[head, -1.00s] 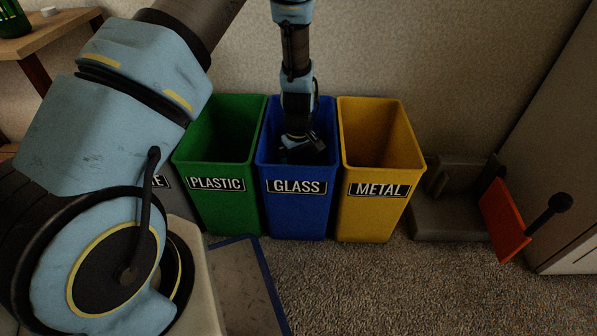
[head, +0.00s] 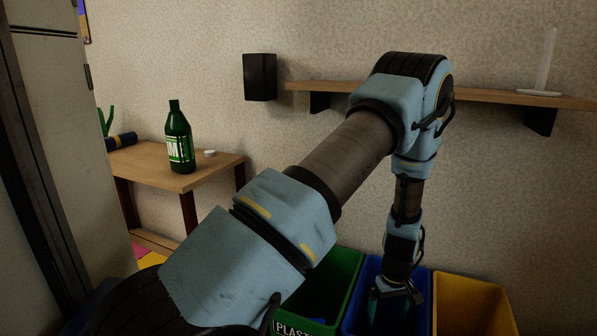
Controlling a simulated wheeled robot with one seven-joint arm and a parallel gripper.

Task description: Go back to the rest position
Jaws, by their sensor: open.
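My gripper (head: 393,297) points down at the mouth of the blue bin (head: 360,310), which read GLASS in the earlier view. Its jaws are open, dark and small in the picture. Whether anything lies below them inside the bin is hidden. My arm rises from the bottom left, bends high in front of the shelf and drops to the bin.
The green bin (head: 343,271) and yellow bin (head: 470,300) flank the blue one. A wooden table (head: 215,165) at left bears a green bottle (head: 179,138) and a white lid (head: 210,153). A wall shelf (head: 490,97) runs behind my arm; a black speaker (head: 260,77) hangs beside it.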

